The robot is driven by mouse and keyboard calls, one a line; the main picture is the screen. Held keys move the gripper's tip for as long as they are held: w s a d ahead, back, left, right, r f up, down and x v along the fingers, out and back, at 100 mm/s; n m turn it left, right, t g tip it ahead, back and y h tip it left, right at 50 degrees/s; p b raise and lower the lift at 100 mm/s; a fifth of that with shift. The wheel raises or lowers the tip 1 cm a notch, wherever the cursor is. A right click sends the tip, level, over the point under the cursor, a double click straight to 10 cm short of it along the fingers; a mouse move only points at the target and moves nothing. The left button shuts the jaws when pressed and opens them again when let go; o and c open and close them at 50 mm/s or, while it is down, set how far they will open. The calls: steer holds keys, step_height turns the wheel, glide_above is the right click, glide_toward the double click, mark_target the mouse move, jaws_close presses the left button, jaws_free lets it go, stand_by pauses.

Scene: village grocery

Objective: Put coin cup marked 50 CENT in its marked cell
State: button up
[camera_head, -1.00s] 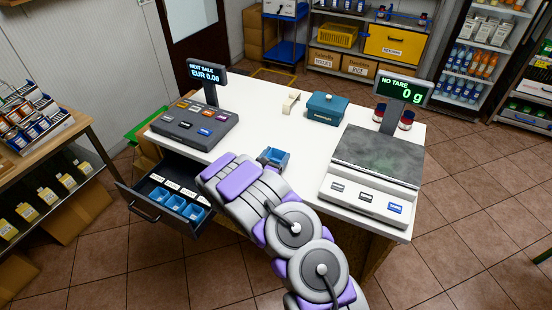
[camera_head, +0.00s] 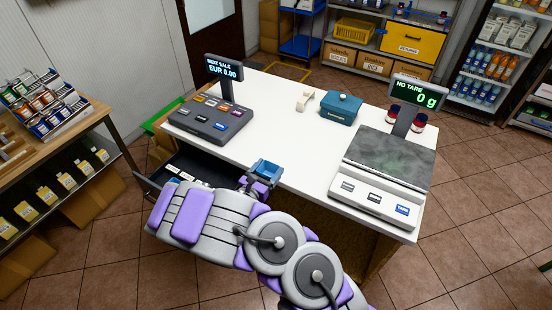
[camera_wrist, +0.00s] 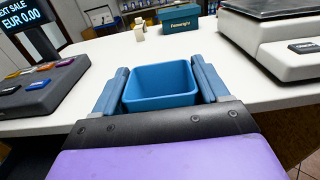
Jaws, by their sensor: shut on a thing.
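A small open blue cup (camera_wrist: 161,92) sits between the two fingers of my gripper (camera_wrist: 161,76) in the wrist view, upright, with its inside empty. My gripper is shut on it. In the head view the cup (camera_head: 266,168) is at the front edge of the white counter; I cannot tell whether it touches the top. No 50 CENT mark can be read on it. The open cash drawer (camera_head: 143,184) is left of my gripper, below the counter top. White labels (camera_head: 187,177) show inside; my arm hides most of its cells and its other cups.
A cash register (camera_head: 208,118) stands on the counter at left, above the drawer. A scale (camera_head: 385,165) stands at right. A teal box (camera_head: 340,108) and a small cream object (camera_head: 305,100) are behind. The counter's middle (camera_head: 290,140) is clear.

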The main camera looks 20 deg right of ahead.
steer(key=shift+v, duration=0.8)
steer(key=w+a+r+n+t+y, duration=0.1)
steer(key=a+r+n+t+y, duration=0.1)
steer(key=r, duration=0.6)
steer(key=w+a+r+n+t+y, duration=0.1)
steer(key=r+y, duration=0.3)
steer(key=r, duration=0.4)
steer(key=w+a+r+n+t+y, duration=0.2)
steer(key=a+r+n+t+y, duration=0.1)
steer(key=r, duration=0.6)
steer(key=shift+a+n, duration=0.15)
steer(key=shift+n, duration=0.35)
steer(key=shift+f, duration=0.15)
